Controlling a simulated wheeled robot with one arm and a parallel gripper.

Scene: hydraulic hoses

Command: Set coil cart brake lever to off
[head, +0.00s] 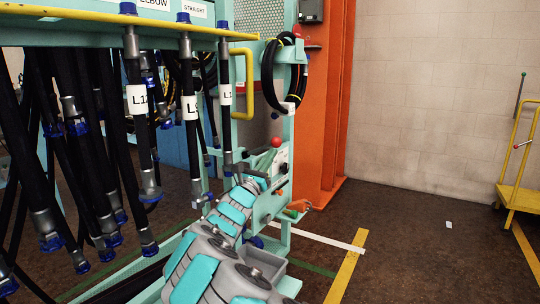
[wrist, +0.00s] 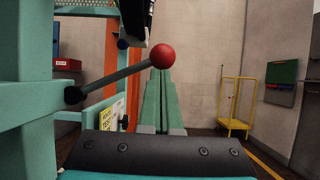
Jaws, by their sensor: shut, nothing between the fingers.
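A lever with a red ball knob (wrist: 162,56) and a dark rod (wrist: 115,79) is hinged on a teal post at left in the wrist view, tilted up to the right. The red knob (head: 276,142) also shows in the head view, beyond my wrist. My gripper (wrist: 160,72) is shut and empty, its green fingers pointing ahead, tips just below the knob in the picture; contact is unclear. A yellow cart (head: 521,194) stands far right with a small red-tipped lever (head: 522,145) and a green-topped rod (head: 520,96). I cannot tell which lever is the cart brake.
Black hoses (head: 140,130) hang from the rack at left. A hose coil (head: 270,80) hangs on the teal frame near the knob. An orange column (head: 328,110) stands behind it. The floor (head: 420,235) between the frame and the yellow cart is mostly clear.

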